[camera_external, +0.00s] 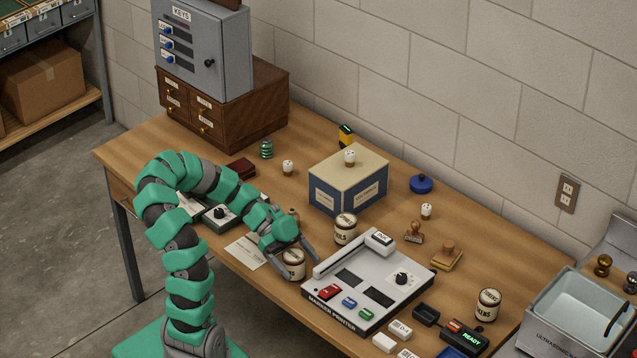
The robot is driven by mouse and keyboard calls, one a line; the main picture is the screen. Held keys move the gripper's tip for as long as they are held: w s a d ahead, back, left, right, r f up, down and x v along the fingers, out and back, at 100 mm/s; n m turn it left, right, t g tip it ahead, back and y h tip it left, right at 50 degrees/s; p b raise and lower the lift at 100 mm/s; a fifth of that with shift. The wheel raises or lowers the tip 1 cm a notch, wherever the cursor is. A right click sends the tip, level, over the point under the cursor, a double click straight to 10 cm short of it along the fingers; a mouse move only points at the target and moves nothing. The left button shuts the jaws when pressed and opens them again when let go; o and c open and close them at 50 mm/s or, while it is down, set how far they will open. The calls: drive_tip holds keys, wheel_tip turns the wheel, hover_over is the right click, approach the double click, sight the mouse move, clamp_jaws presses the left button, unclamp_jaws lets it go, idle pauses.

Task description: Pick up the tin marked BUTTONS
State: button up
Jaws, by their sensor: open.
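Three cream tins with dark bands stand on the wooden table (180,150). One tin (293,264) is at the table's front edge, left of the marker printer; its label is too small and partly covered to read surely. My gripper (299,267) is open at this tin, with a finger to its right; I cannot tell whether the fingers touch it. A second tin (345,229) stands behind it, its label seeming to end in LS. A third tin (488,305) is at the far right, its label seeming to end in KENS. No label clearly reads BUTTONS.
The grey marker printer (368,278) is close to the right of my gripper. A blue and cream box (348,185) stands behind. A paper card (245,252) and a dark device with a knob (220,213) lie left.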

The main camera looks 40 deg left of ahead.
drive_tip(key=shift+d, duration=0.1)
drive_tip(key=c, duration=1.3)
drive_tip(key=shift+r+p, duration=0.35)
drive_tip(key=shift+r, duration=0.45)
wheel_tip(320, 180, up, 2)
drive_tip(key=shift+r+p, duration=0.1)
drive_tip(key=shift+p, duration=0.3)
drive_tip(key=shift+s+a+r+b, duration=0.2)
drive_tip(key=shift+s+a+b, duration=0.2)
drive_tip(key=shift+s, duration=2.25)
drive_tip(key=shift+s+a+r+b, duration=0.25)
drive_tip(key=shift+s+b, duration=0.1)
drive_tip(key=shift+s, duration=2.3)
drive_tip(key=shift+s+a+r+b, duration=0.15)
drive_tip(key=shift+s+a+b, duration=0.25)
drive_tip(key=shift+s, duration=2.25)
